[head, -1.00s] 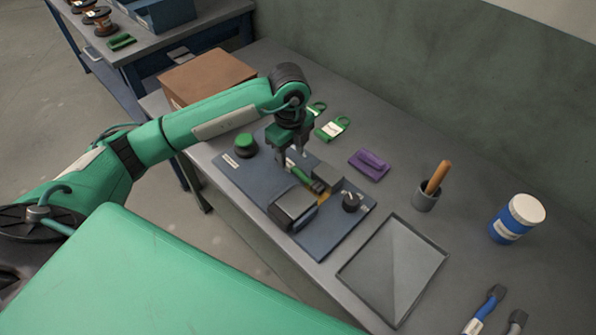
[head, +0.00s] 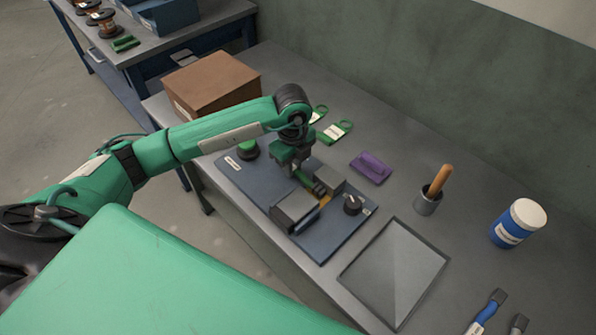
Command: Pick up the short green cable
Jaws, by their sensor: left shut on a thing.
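My left gripper (head: 297,172) points down over the blue-grey board (head: 240,177) on the bench and is shut at a dark green piece, the short green cable (head: 311,184), beside the grey blocks. The jaws hide much of it, and I cannot tell whether it is clear of the board. My right gripper is not in view.
The board bears a green button (head: 248,150), grey blocks (head: 296,209) and a black knob (head: 352,204).

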